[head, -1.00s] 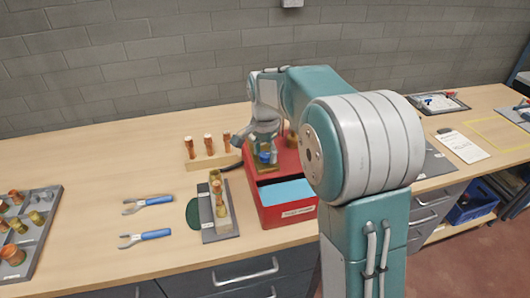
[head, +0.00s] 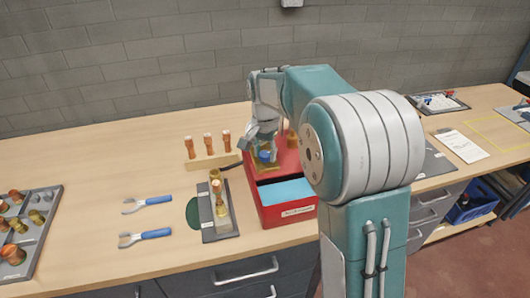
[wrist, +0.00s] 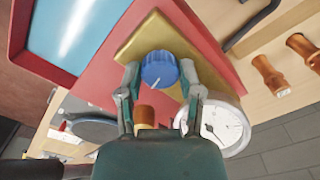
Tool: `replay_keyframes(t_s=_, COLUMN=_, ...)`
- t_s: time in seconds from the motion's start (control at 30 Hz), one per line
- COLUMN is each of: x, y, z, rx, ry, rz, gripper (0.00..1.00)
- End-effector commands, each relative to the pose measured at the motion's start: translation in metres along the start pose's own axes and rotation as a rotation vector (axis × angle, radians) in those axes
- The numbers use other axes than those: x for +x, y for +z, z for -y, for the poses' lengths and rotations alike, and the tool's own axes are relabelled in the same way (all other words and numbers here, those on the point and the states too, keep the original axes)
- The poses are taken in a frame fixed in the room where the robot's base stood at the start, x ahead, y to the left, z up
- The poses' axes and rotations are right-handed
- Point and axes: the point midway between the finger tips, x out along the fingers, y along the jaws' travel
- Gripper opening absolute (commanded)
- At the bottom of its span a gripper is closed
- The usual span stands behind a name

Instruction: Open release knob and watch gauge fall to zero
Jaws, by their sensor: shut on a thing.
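The blue release knob (wrist: 160,70) has a white pointer line and sits on a brass block (wrist: 150,38) on top of the red test pump (wrist: 95,75). My gripper (wrist: 159,78) is shut on the knob, with one finger on each side of it. In the head view my gripper (head: 264,147) is over the pump, and the knob (head: 265,156) shows small below it. The round white gauge (wrist: 221,127) is beside the brass block, partly covered by my right finger. Its dark needle shows, but the reading is too small to tell.
The pump's open tank (head: 287,192) holds blue water. Left of it are a wooden rack (head: 212,162) with several copper fittings, a grey plate (head: 220,220) with a standing fitting, and two blue-handled wrenches (head: 148,204). A tray of fittings (head: 38,235) is at far left.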

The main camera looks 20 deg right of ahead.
Motion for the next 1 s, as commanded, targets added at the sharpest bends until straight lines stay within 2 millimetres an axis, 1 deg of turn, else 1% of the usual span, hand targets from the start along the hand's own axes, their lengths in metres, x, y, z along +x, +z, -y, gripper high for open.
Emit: replay_keyframes(t_s=1.0, x=-0.0004, y=-0.0010, z=0.0011, rx=-0.951, ry=-0.003, rz=-0.006, gripper=0.00)
